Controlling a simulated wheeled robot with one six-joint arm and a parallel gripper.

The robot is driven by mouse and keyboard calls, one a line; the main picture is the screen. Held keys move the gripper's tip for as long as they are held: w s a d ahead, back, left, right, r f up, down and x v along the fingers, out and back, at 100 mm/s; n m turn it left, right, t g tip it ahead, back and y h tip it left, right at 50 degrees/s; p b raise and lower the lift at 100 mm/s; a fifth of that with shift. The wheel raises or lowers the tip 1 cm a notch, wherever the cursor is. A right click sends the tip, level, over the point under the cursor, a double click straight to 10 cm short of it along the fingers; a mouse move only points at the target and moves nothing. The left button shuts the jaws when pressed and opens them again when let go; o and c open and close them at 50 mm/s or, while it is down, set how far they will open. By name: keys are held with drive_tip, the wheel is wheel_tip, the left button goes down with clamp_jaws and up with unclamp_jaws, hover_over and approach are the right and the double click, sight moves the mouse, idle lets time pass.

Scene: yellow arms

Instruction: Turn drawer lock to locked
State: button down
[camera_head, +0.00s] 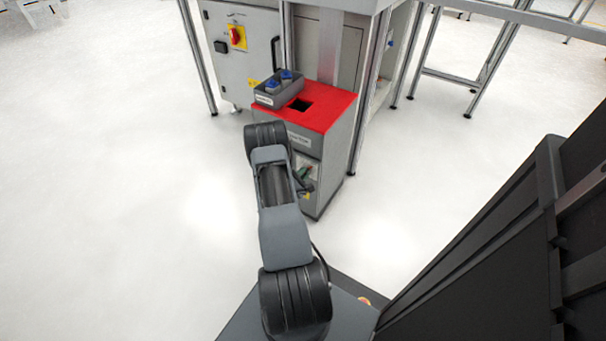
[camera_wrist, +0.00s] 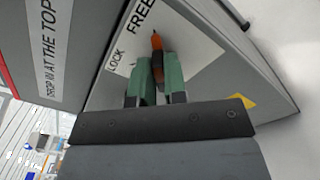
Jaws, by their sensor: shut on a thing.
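The drawer lock (camera_wrist: 156,42) is a dark handle with an orange tip on the grey cabinet's pale label plate. In the wrist view the tip points up the picture, just below and right of the printed word FREE; the word LOCK is further left. My gripper (camera_wrist: 157,62) has its green fingers closed around the handle, hiding its lower part. In the head view my gripper (camera_head: 305,174) is at the front of the grey cabinet (camera_head: 337,150), partly behind my arm, and the lock is too small to make out.
The cabinet has a red top (camera_head: 333,107) with a dark square opening. A grey bin (camera_head: 280,92) with blue-topped items stands on it. Metal frame posts (camera_head: 365,100) rise behind. A control box (camera_head: 238,60) with a red switch stands at the back left. The floor around is clear.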

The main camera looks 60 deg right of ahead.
drive_tip(key=shift+w+n+p, duration=0.2)
drive_tip(key=shift+n+p, duration=0.25)
drive_tip(key=shift+n, duration=3.95)
drive_tip(key=shift+w+n+p, duration=0.15)
drive_tip(key=shift+n+p, duration=0.25)
drive_tip(key=shift+n, duration=4.3)
drive_tip(key=c, duration=1.2)
unclamp_jaws()
drive_tip(key=shift+o, duration=0.2)
drive_tip(key=shift+a, duration=0.1)
drive_tip(key=a+p, duration=0.3)
drive_tip(key=a, duration=1)
drive_tip(key=shift+a, duration=0.3)
